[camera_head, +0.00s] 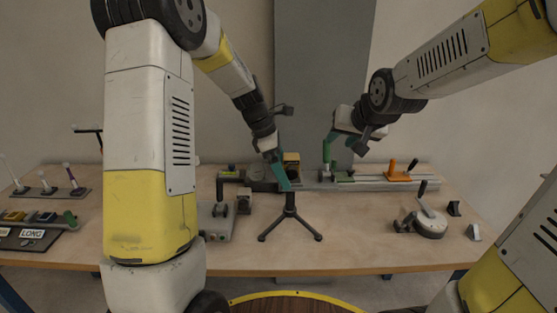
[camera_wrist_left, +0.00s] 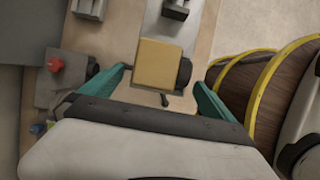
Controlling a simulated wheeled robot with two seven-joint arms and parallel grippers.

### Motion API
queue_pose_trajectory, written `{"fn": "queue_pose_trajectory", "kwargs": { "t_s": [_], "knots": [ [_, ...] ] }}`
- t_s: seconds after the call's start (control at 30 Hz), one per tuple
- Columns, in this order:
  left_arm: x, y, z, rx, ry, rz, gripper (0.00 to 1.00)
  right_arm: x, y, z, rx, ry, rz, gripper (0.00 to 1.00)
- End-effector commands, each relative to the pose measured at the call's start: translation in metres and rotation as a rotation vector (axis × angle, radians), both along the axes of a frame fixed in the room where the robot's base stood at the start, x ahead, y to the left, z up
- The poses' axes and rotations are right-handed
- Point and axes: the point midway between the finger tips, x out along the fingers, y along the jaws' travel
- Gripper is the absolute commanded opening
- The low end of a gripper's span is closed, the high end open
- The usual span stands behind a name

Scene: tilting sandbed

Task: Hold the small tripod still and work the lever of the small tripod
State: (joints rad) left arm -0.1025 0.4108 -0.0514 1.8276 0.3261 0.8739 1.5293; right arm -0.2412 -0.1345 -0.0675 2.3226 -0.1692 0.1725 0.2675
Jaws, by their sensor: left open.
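The small black tripod (camera_head: 290,212) stands upright on the bench with its legs spread. A tan block (camera_head: 292,159) shows at its top, partly behind my gripper; I take it for the tripod's head. My left gripper (camera_head: 284,182) is at the upper part of the tripod. In the left wrist view my open left gripper (camera_wrist_left: 161,76) has its teal fingers on either side of the tan block (camera_wrist_left: 158,65), with gaps visible. A small dark lever (camera_wrist_left: 165,100) shows below the block. My right gripper (camera_head: 343,150) is to the right, above the rail, its fingers seemingly apart.
A grey button box (camera_head: 216,222) stands left of the tripod. A rail (camera_head: 375,184) with an orange clamp (camera_head: 400,172) runs behind it. A round device with a crank (camera_head: 428,222) stands at the right. The bench front right of the tripod is clear.

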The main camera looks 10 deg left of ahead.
Motion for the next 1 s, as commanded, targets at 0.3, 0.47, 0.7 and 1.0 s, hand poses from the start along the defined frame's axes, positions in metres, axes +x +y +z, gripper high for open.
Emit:
{"fn": "queue_pose_trajectory", "kwargs": {
  "t_s": [0.3,0.47,0.7,1.0],
  "knots": [
    [0.001,-0.011,-0.027,0.0,0.001,-0.001,1.0,0.0,0.0,0.0,0.0,0.0,0.0,0.36],
    [0.001,-0.012,-0.028,0.0,0.0,-0.001,1.0,0.0,0.0,0.0,0.0,0.0,0.0,0.36],
    [0.001,-0.012,-0.028,0.0,0.0,-0.001,0.74,0.0,0.0,0.0,0.0,0.0,0.0,0.36],
    [0.001,-0.012,-0.028,0.0,-0.002,-0.001,0.16,0.0,0.0,0.0,0.0,0.0,0.0,0.36]
  ]
}}
